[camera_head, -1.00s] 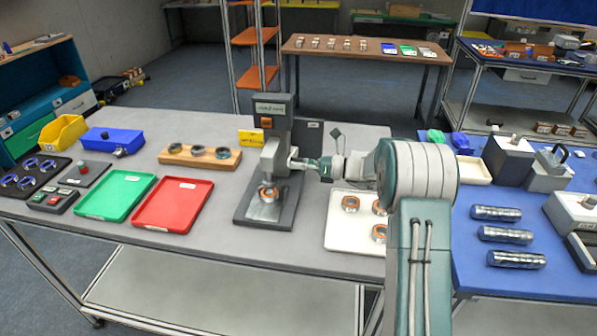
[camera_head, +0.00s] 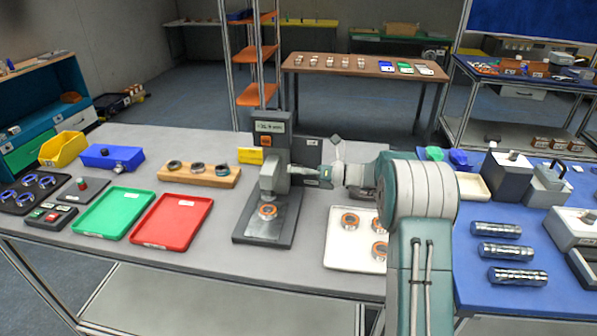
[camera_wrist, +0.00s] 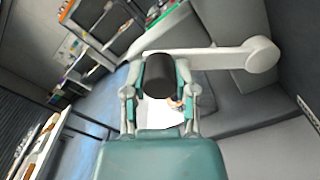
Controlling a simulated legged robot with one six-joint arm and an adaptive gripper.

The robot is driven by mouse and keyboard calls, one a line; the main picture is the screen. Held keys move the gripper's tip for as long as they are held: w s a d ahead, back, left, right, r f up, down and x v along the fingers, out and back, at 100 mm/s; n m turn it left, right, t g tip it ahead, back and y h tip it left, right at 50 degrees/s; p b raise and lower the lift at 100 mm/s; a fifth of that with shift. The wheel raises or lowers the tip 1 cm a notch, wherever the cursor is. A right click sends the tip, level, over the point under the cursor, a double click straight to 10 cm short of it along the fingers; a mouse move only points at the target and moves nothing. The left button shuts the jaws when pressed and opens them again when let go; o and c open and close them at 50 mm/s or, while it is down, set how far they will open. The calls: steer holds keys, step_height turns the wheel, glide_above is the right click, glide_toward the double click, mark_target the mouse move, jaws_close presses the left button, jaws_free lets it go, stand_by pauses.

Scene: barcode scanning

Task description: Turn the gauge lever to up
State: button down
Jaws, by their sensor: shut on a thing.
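The gauge (camera_head: 272,145) is a dark upright stand with a small display, a grey head and a dark base, in the middle of the grey table. A ring part (camera_head: 267,211) with orange sits on its base under the head. My gripper (camera_head: 292,174) is at the right side of the gauge head. In the wrist view, the gauge lever (camera_wrist: 215,60) is a light grey bar from a round pivot at right to a black knob (camera_wrist: 158,76) at left. My gripper's fingers (camera_wrist: 160,92) are closed on both sides of the knob.
A white tray (camera_head: 338,258) with ring parts lies right of the gauge, below my arm. A red tray (camera_head: 172,222), a green tray (camera_head: 115,213) and a wooden block (camera_head: 198,178) with rings lie to its left. A yellow sign (camera_head: 250,156) stands just behind.

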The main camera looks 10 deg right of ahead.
steer(key=shift+w+r, duration=0.1)
steer(key=shift+w, duration=0.05)
steer(key=shift+c, duration=2)
jaws_free()
steer(key=shift+w, duration=0.1)
steer(key=v, duration=1.2)
steer(key=shift+f, duration=0.25)
